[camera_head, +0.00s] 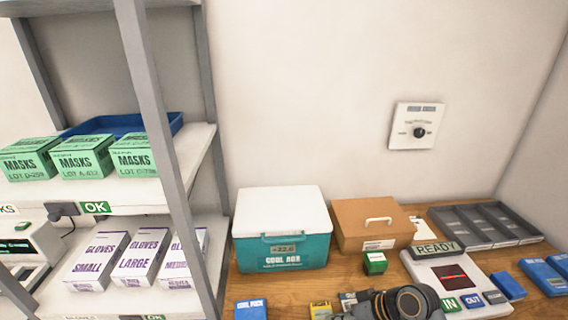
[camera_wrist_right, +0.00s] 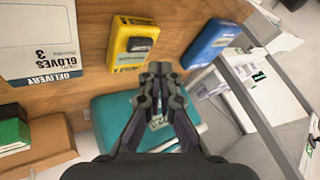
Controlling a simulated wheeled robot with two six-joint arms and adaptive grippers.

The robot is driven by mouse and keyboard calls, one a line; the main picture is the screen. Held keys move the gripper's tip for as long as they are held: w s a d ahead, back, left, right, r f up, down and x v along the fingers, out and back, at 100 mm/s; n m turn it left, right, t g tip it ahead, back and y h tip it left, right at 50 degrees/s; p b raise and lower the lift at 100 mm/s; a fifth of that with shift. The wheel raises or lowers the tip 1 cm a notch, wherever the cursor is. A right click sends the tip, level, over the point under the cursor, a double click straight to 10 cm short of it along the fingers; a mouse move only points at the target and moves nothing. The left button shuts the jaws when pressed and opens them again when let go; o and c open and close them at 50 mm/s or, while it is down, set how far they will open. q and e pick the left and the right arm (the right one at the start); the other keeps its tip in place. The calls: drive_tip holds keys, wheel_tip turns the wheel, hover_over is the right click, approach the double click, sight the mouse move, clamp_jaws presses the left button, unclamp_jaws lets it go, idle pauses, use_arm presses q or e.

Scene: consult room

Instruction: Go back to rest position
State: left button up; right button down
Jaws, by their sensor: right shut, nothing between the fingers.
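My right gripper (camera_wrist_right: 158,72) shows in the right wrist view. Its dark fingers are together with nothing between them, above the wooden counter (camera_wrist_right: 90,92) and in front of the teal cool box (camera_wrist_right: 105,112). In the head view a dark, rounded part of my right arm shows at the bottom edge, in front of the counter; the fingers cannot be made out there. My left gripper is in neither view.
The white-lidded cool box (camera_head: 283,258) and a cardboard box (camera_head: 372,224) stand at the back. A READY device (camera_head: 440,275) and grey tray (camera_head: 490,241) are on the right. A shelf (camera_head: 180,193) holds mask and glove boxes. Yellow (camera_wrist_right: 130,45) and blue (camera_wrist_right: 212,44) packs lie near my right fingers.

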drive_tip(key=s+d+f+m+h, duration=0.3)
drive_tip(key=s+d+h, duration=0.55)
drive_tip(key=s, duration=0.35)
drive_tip(key=s+d+f+g+b, duration=0.1)
drive_tip(key=d+f, duration=0.1)
drive_tip(key=f, duration=1.3)
drive_tip(key=s+d+f+b, duration=0.1)
drive_tip(key=s+d+f, duration=0.1)
drive_tip(key=f, duration=1.3)
drive_tip(key=s+f+g+b, duration=0.1)
drive_tip(key=s+f, duration=1.5)
drive_tip(key=s, duration=0.1)
drive_tip(key=shift+s+d+f+m+b, duration=0.15)
drive_tip(key=shift+s+d+m+b, duration=0.15)
drive_tip(key=shift+s+m+b, duration=0.1)
drive_tip(key=shift+y, duration=0.25)
